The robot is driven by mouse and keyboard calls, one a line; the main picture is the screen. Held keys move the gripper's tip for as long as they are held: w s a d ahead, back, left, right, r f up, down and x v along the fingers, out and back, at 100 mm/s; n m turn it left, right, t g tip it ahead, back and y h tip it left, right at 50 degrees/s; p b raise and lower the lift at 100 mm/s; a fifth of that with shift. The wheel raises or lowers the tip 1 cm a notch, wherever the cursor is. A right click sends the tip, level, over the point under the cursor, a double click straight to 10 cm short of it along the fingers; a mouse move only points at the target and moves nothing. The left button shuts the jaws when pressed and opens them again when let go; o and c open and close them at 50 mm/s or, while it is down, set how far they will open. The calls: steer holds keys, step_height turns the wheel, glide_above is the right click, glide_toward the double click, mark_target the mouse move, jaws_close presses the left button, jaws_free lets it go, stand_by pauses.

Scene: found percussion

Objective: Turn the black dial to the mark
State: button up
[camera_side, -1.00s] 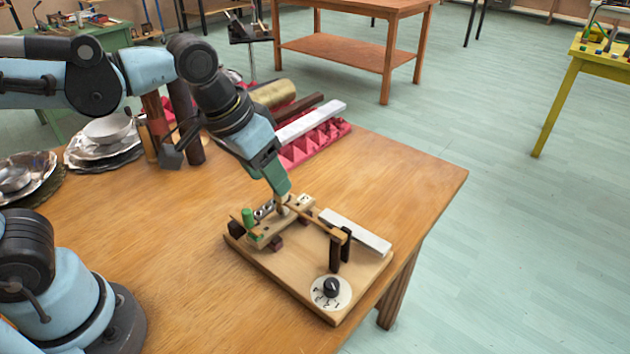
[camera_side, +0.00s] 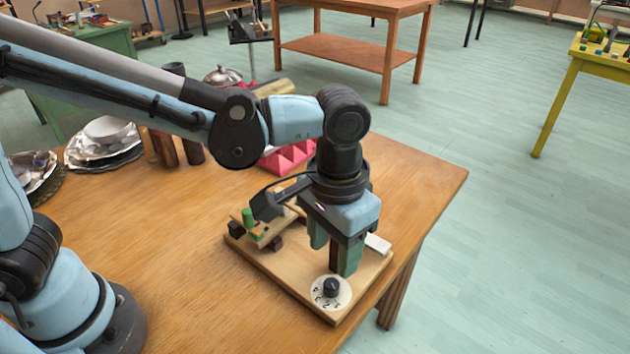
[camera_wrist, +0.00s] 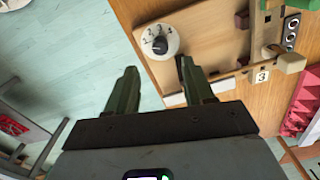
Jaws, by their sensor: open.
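The black dial (camera_side: 331,287) sits on a round white plate with number marks (camera_side: 322,299), near the front corner of a wooden board (camera_side: 290,285). My gripper (camera_side: 334,262) is open and empty, pointing down above the board, just behind the dial in the side view. In the wrist view the dial (camera_wrist: 160,45) and its white plate (camera_wrist: 147,33) show beyond my open fingertips (camera_wrist: 160,75), clear of both. The numbers are small, and I cannot tell which one the dial points at.
The board also carries a green peg (camera_side: 248,217), a white bar (camera_side: 378,244) and dark blocks. The white bar and a dark post lie close to my fingers. The wooden table (camera_side: 190,260) is clear to the board's left. Metal bowls (camera_side: 108,130) stand at the back left.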

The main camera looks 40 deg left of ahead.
mark_target(332, 283)
step_height(332, 283, down, 8)
steer(key=shift+r, duration=0.25)
jaws_close()
stand_by(0.5)
steer(key=shift+m, duration=0.4)
steer(key=m, duration=0.3)
steer(key=shift+m, duration=2)
